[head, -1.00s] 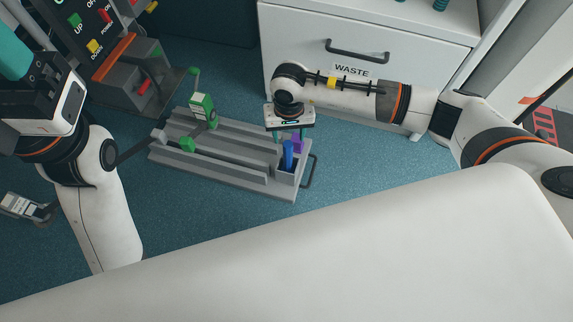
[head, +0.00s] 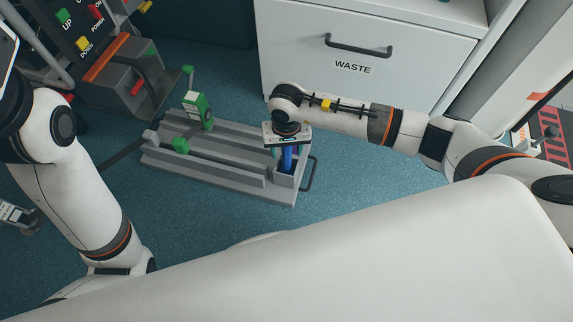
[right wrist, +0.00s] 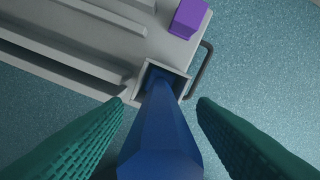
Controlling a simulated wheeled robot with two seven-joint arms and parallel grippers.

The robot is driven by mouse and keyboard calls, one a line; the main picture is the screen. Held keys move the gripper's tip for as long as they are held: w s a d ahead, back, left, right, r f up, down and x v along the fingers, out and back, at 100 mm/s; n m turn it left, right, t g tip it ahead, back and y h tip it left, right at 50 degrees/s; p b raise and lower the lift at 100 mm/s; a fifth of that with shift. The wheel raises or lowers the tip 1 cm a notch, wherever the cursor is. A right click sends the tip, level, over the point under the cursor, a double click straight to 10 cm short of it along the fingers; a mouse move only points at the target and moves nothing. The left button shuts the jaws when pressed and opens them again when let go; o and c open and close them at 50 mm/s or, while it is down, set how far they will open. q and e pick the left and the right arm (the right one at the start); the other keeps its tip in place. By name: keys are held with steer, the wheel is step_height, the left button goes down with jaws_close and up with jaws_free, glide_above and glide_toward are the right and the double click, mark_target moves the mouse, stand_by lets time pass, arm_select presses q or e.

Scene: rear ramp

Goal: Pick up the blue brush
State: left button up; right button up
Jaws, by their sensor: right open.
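The blue brush (head: 288,159) stands upright in a small square holder (head: 287,180) at the right end of the grey ramp rack. My right gripper (head: 287,153) is above that end, pointing down, with its palm over the top of the brush. In the right wrist view the blue brush handle (right wrist: 160,135) lies between the two teal fingers (right wrist: 160,118), with a visible gap on each side. The gripper is open. The lower end of the brush is hidden inside the holder. My left gripper's fingers are outside the head view.
The grey rack (head: 215,168) has long ridges, a green upright tool (head: 195,105) and a green block (head: 181,145). A purple block (right wrist: 189,17) sits beside the holder. A dark handle (head: 309,174) is at the rack's right end. The WASTE drawer (head: 370,70) stands behind.

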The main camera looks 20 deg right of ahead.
steer(key=c, duration=1.1)
steer(key=shift+o, duration=0.2)
steer(key=shift+r, duration=0.15)
